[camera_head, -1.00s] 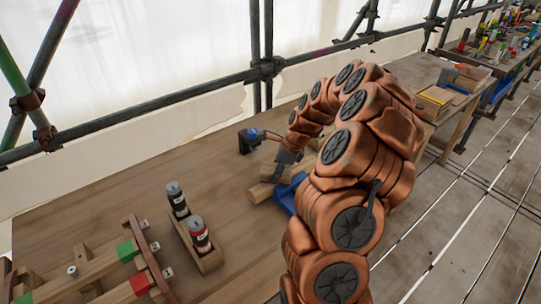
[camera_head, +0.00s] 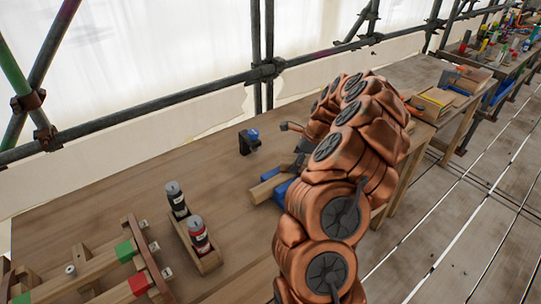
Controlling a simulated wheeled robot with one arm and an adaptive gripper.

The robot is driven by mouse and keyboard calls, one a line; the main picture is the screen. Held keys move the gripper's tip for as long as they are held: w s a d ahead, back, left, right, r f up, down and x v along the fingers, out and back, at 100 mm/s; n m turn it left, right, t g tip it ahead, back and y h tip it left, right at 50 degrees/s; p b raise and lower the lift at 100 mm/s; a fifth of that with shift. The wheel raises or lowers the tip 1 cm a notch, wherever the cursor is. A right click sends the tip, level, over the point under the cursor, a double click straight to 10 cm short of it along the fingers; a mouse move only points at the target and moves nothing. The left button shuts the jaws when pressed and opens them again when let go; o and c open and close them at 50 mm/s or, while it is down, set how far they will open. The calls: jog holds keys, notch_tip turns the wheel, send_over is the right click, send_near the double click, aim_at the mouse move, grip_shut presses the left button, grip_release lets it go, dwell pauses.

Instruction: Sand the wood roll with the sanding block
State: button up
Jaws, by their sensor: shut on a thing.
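My gripper (camera_head: 304,148) is a dark grey shape, partly hidden behind my copper arm, above the far side of the workbench. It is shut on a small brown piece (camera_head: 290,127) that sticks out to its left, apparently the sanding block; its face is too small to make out. A pale wood piece (camera_head: 266,188), apparently the wood roll, lies on the bench at a blue holder (camera_head: 283,191), below and left of my gripper. My arm hides the right part of both. I see a gap between gripper and wood in the picture.
A black and blue object (camera_head: 249,141) stands on the bench left of my gripper. A wooden carrier (camera_head: 209,262) holds two cans at the front. A wooden frame (camera_head: 139,235) with green and red blocks is at the lower left. The bench's left middle is clear.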

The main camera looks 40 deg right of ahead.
jog(key=shift+d, duration=0.95)
jog(key=shift+a+r+p, duration=0.1)
jog(key=shift+a+p, duration=0.35)
jog(key=shift+a, duration=5.7)
notch_tip(320, 180, up, 6)
jog(key=shift+w+d+r+p, duration=0.1)
jog(key=shift+d+r+p, duration=0.05)
jog(key=shift+p, duration=0.6)
jog(key=shift+r, duration=0.9)
